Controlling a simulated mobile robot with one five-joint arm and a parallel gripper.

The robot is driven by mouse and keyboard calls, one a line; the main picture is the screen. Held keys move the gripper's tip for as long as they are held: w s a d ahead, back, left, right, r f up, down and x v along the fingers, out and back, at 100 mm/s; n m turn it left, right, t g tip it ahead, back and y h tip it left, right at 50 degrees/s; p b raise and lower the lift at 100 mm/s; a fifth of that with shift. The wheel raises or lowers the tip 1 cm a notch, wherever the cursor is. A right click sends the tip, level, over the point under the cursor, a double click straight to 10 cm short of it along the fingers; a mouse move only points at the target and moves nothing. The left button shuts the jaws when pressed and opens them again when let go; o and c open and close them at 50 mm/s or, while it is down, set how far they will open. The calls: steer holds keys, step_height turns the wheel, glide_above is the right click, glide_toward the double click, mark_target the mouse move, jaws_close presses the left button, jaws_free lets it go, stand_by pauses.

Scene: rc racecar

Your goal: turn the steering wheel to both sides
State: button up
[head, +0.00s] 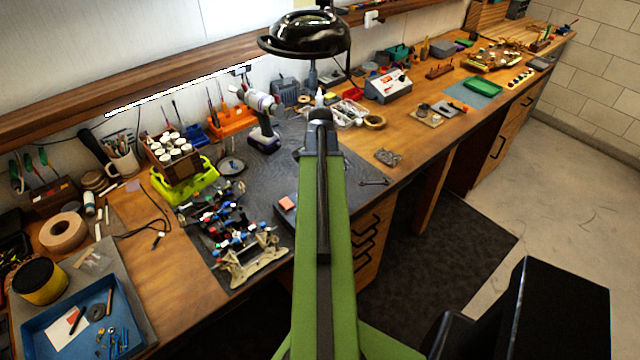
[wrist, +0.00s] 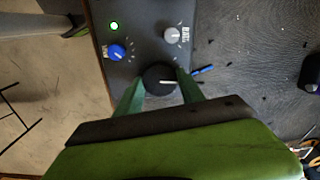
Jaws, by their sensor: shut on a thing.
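In the wrist view a dark control box (wrist: 141,30) fills the upper middle. A round black knob with a white mark (wrist: 160,76) sits at its near end; it is the likely steering wheel. My gripper (wrist: 161,84) has one green finger on each side of this knob and is shut on it. The white mark lies roughly crosswise in the picture.
The box also has a blue knob (wrist: 117,52), a grey knob (wrist: 173,34) and a lit green lamp (wrist: 113,26). In the head view a drill (head: 262,125), a lamp (head: 305,38) and a car-like assembly (head: 240,240) stand around the arm. Bare bench (head: 175,285) shows at lower left.

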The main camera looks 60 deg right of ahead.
steer(key=shift+a, duration=0.15)
steer(key=c, duration=0.3)
steer(key=shift+n, duration=0.3)
steer(key=n, duration=0.8)
steer(key=shift+n, duration=0.4)
stand_by(0.4)
